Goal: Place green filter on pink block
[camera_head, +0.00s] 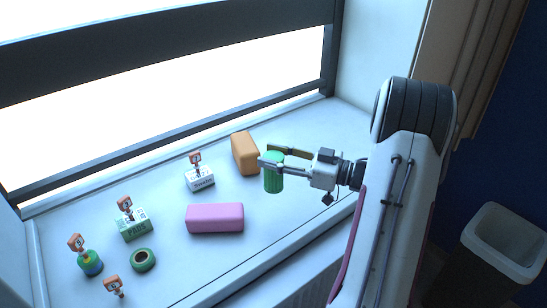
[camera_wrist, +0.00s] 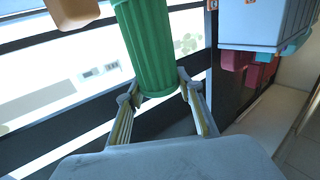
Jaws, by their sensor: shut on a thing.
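The green filter (camera_head: 273,178) is a ribbed green cylinder held between the fingers of my gripper (camera_head: 274,157), near the right end of the white sill. It also shows in the wrist view (camera_wrist: 152,45), with a gripper finger (camera_wrist: 160,108) on either side of its lower part. The pink block (camera_head: 215,219) lies on the sill, left of and nearer than the filter. Its top is bare. Whether the filter touches the sill is hard to tell.
An orange block (camera_head: 245,153) stands just left of the gripper. A window frame (camera_head: 180,147) runs behind.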

